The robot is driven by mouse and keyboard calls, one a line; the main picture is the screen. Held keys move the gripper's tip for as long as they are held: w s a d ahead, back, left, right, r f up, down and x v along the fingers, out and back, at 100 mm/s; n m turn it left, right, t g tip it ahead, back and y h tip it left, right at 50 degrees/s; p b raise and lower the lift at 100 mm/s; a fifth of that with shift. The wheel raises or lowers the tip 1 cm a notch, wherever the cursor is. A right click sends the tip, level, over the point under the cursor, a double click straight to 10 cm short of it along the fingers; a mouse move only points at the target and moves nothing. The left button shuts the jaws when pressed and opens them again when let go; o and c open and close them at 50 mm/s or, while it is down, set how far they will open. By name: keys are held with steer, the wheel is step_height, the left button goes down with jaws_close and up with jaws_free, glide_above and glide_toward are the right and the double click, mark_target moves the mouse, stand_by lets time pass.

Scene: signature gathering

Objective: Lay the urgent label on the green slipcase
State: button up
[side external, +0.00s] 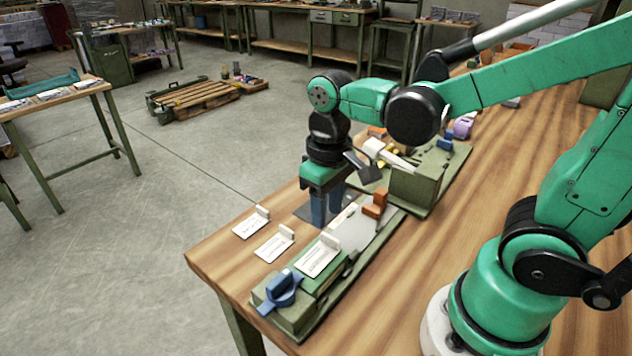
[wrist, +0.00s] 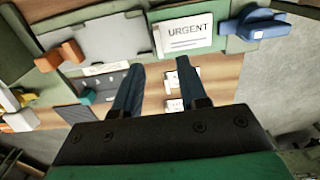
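The urgent label (wrist: 187,34), a white card printed URGENT with a cream upright tab, lies flat on a green piece that appears to be the green slipcase (side external: 327,287). In the side view this label (side external: 317,259) sits between a blue clamp (side external: 280,289) and a grey plate (side external: 352,229). My gripper (side external: 327,214) points down just behind the fixture, apart from the label. Its blue fingers stand apart with nothing held between them, as the wrist view (wrist: 160,66) shows.
Two other white tabbed cards, one farther (side external: 251,224) and one nearer (side external: 274,245), lie on the wooden table (side external: 220,255) near its left edge. An orange clamp (side external: 375,205) stands at the plate's far end. A second green fixture (side external: 418,185) is behind it.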

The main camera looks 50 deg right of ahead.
mark_target(324, 240)
steer(key=r+t, duration=0.1)
steer(key=t, duration=0.1)
steer(key=w+r+t, duration=0.1)
steer(key=t, duration=0.1)
steer(key=r+t, duration=0.1)
steer(key=t, duration=0.2)
steer(key=shift+w+d+r, duration=0.25)
steer(key=shift+d+r, duration=0.15)
steer(key=shift+c, duration=0.2)
